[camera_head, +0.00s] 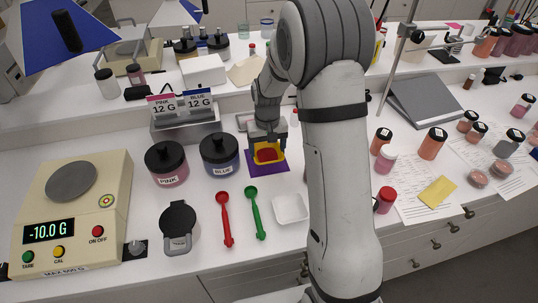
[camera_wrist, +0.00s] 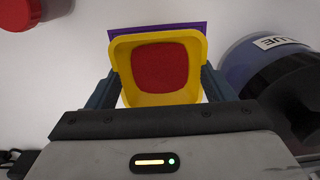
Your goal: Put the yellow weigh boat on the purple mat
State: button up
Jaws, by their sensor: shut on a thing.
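The yellow weigh boat (camera_head: 267,158) holds red powder. It also shows in the wrist view (camera_wrist: 190,94), between the two fingers of my gripper (camera_wrist: 160,90). My gripper (camera_head: 267,142) is shut on the boat and points down over the purple mat (camera_head: 255,169). In the head view the mat shows around the boat's lower edge and left side. In the wrist view the mat's edge (camera_wrist: 150,32) shows past the boat's far rim. The rest of the mat is hidden by the boat. I cannot tell whether the boat touches the mat.
The blue jar (camera_head: 219,154) stands close left of the mat, with the pink jar (camera_head: 166,162) beyond it. A red spoon (camera_head: 225,217), a green spoon (camera_head: 255,212) and a white weigh boat (camera_head: 290,209) lie in front. A scale (camera_head: 72,215) stands at left.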

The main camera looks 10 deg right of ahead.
aim_at(268, 157)
jog(key=shift+s+d+f+p, duration=0.15)
jog(key=shift+f+p, duration=0.15)
jog(key=shift+f, duration=1.65)
jog(key=shift+f, duration=0.15)
jog(key=o, duration=1)
jog(key=shift+o, duration=0.2)
notch_tip(268, 157, up, 12)
jog(key=b, duration=0.2)
jog(key=s+r+t, duration=0.1)
jog(key=s+r, duration=0.3)
jog(key=s, duration=0.9)
jog(key=s+r+t, duration=0.2)
jog(key=s+r, duration=0.3)
jog(key=s, duration=0.8)
jog(key=shift+d, duration=0.15)
